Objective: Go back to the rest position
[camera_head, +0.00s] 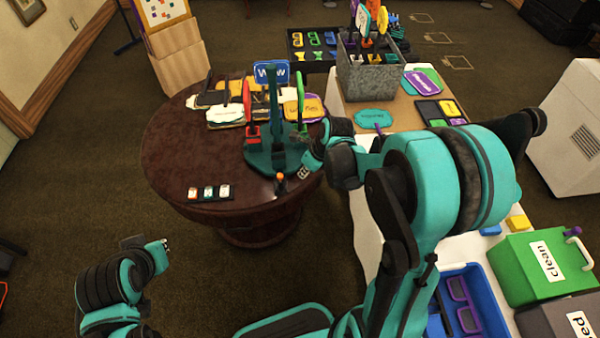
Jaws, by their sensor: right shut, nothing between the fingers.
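My right arm reaches in from the lower right over the edge of the round table (165,150). My right gripper (308,164) is shut and empty, close beside the dark green prop stand (272,157); I cannot tell whether they touch. The stand is upright, with a blue "WOW" sign (271,73) at its top and a red prop and a green prop at its sides. My left arm is folded low at the left, clear of the table. Its left gripper (162,243) shows only as a small part, and its fingers are not clear.
A small dark strip of tiles (209,192) lies at the round table's front. At right, a table holds a metal bin (370,75) of props, a green "clean" box (540,267) and a blue tray (484,290). Floor between the left arm and round table is free.

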